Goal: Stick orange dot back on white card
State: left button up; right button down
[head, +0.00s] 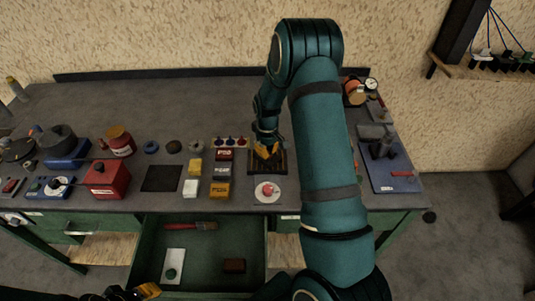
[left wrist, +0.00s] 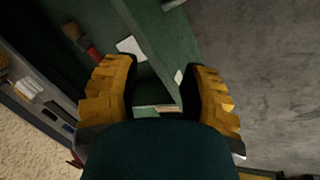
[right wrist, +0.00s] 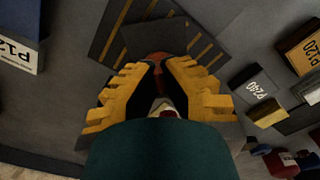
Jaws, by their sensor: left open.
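I cannot clearly make out an orange dot; a round pinkish-red piece (head: 268,188) sits on a white disc on the bench. My right gripper (head: 266,151) is low over a dark striped mat (head: 281,160). In the right wrist view its fingers (right wrist: 157,70) are partly apart, with something reddish between or behind them; a grip is unclear. My left gripper (head: 130,294) is open and empty near the drawer; its fingers (left wrist: 160,80) show in the left wrist view.
Labelled blocks (head: 220,189) stand left of the striped mat. A red box (head: 106,178) and a dark square pad (head: 162,178) are farther left.

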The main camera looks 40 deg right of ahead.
jog(key=shift+r, duration=0.2)
jog(key=shift+r+p, duration=2.6)
jog(key=shift+r, duration=1.45)
jog(key=shift+f, duration=0.1)
